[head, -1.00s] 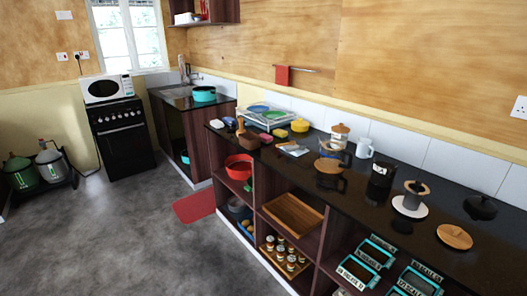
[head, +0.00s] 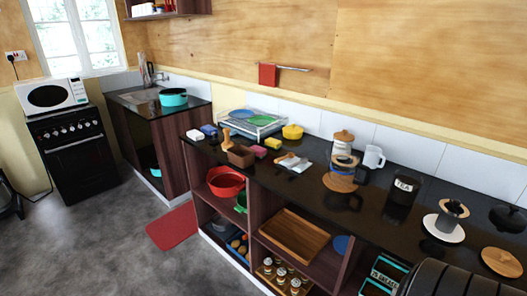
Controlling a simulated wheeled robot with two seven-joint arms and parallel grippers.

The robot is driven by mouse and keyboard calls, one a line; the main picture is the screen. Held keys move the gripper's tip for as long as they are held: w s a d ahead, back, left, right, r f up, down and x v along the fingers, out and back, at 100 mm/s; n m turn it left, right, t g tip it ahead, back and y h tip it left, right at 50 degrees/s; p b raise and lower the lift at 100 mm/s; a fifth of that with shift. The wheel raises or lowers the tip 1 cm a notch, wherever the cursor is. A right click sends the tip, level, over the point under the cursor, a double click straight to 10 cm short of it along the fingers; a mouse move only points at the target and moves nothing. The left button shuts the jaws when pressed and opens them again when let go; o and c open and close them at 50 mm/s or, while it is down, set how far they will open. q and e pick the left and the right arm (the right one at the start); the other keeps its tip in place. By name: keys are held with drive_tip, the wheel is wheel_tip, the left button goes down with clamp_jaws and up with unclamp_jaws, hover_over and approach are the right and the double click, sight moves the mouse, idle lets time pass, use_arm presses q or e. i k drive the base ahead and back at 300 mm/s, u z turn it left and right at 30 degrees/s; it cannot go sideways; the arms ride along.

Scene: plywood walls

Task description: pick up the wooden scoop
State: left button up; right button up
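A small brown wooden-looking piece (head: 286,157) lies against a white item (head: 297,164) on the black countertop and may be the wooden scoop; it is too small to tell. A tan wooden-looking object (head: 226,136) stands farther left, beside a brown box-like container (head: 241,156); its exact shape is also unclear. Neither of my grippers shows. A dark rounded part at the bottom right looks like part of my own arm and covers the counter's near right corner.
Open shelves below hold a red bowl (head: 226,182) and wooden tray (head: 294,238).

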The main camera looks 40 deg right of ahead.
sight(291, 156)
drive_tip(key=z, duration=0.2)
drive_tip(key=i, duration=0.95)
drive_tip(key=z, duration=1.4)
drive_tip(key=i, duration=0.75)
drive_tip(key=z, duration=0.85)
